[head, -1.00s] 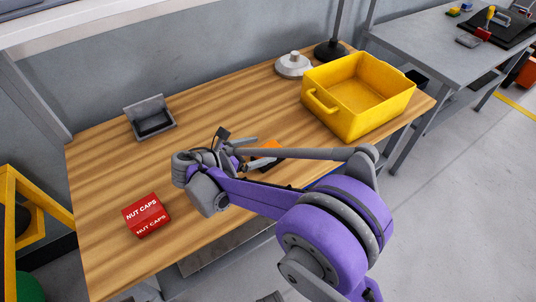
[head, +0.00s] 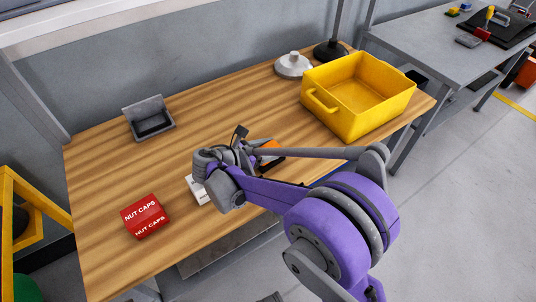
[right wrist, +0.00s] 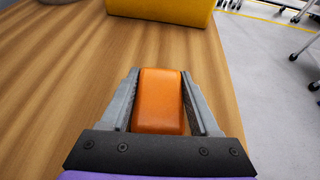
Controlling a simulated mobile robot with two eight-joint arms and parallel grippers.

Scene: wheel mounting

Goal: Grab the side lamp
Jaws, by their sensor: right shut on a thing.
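The side lamp is an orange block with rounded edges (right wrist: 160,100), seen in the right wrist view between my fingers. My right gripper (right wrist: 160,85) is shut on it, with a grey finger along each side. In the head view a small orange part of the lamp (head: 270,152) shows beyond my right gripper (head: 262,158), over the wooden table; the arm hides the rest. I cannot tell whether the lamp is touching the table. My left gripper is not in view.
The wooden table (head: 200,120) bears a yellow bin (head: 345,128) at the right, a red nut caps box (head: 144,216), a grey open holder (head: 150,118) and a grey round-based piece (head: 293,66). A white box (head: 198,190) is partly hidden by my arm.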

